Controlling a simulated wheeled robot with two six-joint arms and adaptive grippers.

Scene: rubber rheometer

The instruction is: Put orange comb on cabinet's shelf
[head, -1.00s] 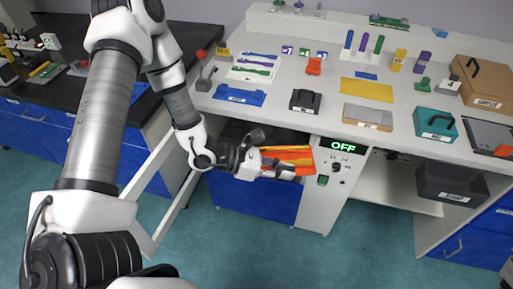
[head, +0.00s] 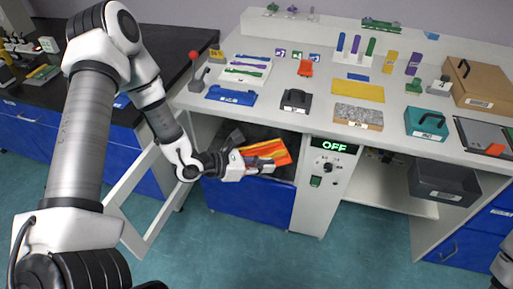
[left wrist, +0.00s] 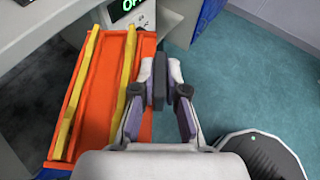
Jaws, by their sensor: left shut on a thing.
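The orange comb (head: 274,153), a flat orange piece with yellow ridges, is at the mouth of the open cabinet (head: 249,200) under the counter. In the left wrist view, the comb (left wrist: 98,75) lies left of the fingers of my left gripper (left wrist: 160,85), tilted, with two yellow ridges showing. The cabinet's inside is dark and partly hidden by the comb and my arm, so its shelf surface is hard to make out. My right gripper is not in view.
The cabinet's white-framed door (head: 150,205) stands open beside my left arm. A control panel (head: 325,185) reading OFF stands just right of the opening. The counter (head: 300,125) above carries several parts and boxes.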

